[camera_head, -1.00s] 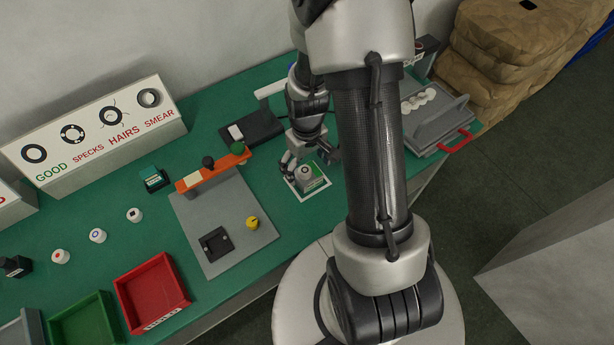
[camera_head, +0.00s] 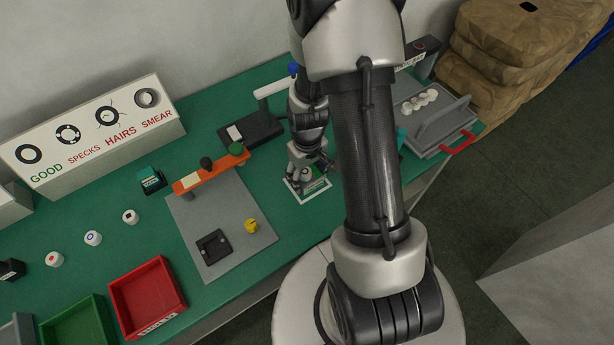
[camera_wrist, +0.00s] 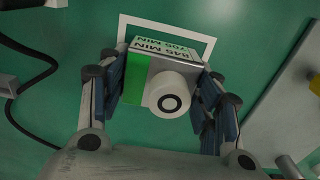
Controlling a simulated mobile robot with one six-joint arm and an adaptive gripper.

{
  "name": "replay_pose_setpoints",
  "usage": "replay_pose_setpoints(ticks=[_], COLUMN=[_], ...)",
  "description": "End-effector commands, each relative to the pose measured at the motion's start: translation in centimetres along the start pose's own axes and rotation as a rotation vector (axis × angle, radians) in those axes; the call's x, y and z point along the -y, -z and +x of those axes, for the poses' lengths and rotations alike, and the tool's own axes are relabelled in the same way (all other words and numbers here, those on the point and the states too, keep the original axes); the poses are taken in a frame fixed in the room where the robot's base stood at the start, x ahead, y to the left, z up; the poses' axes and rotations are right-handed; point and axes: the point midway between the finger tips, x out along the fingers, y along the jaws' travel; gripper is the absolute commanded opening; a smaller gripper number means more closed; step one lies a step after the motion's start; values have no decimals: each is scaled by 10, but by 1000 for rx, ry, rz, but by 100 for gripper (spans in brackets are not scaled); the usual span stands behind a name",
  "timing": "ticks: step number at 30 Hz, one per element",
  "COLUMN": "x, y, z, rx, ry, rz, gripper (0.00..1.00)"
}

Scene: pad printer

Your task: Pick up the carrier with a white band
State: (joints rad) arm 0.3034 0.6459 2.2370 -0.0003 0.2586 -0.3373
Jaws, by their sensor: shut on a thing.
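A small block-shaped carrier (camera_wrist: 135,77), green on one side and grey on the other, sits at the white square outline on the green table. A pale lettered strip runs along its far edge. A white round cap (camera_wrist: 170,97) with a black ring printed on it is on the carrier. The carrier also shows small in the head view (camera_head: 316,184), partly covered by my gripper (camera_head: 307,173). In the wrist view my gripper (camera_wrist: 161,92) has a finger on each side of the carrier and is shut on it. Exact finger contact is partly hidden.
A grey plate (camera_head: 190,230) with an orange bar (camera_head: 210,173) and a yellow knob (camera_head: 251,226) lies to the left. A black device (camera_head: 252,128) stands behind. A grey tray (camera_head: 425,140) with white caps is to the right. A red bin (camera_head: 178,291) stands front left.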

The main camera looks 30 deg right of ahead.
Motion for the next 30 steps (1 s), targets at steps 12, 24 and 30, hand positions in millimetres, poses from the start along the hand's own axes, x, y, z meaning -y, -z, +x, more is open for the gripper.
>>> replay_pose_setpoints(ticks=[12, 24, 30], x=[0, 0, 0], y=[0, 1, 1], z=[0, -34, -90], rx=[0, -3, -6], ry=[0, -1, -2], rz=[0, 0, 0], gripper=[32, 32, 32])
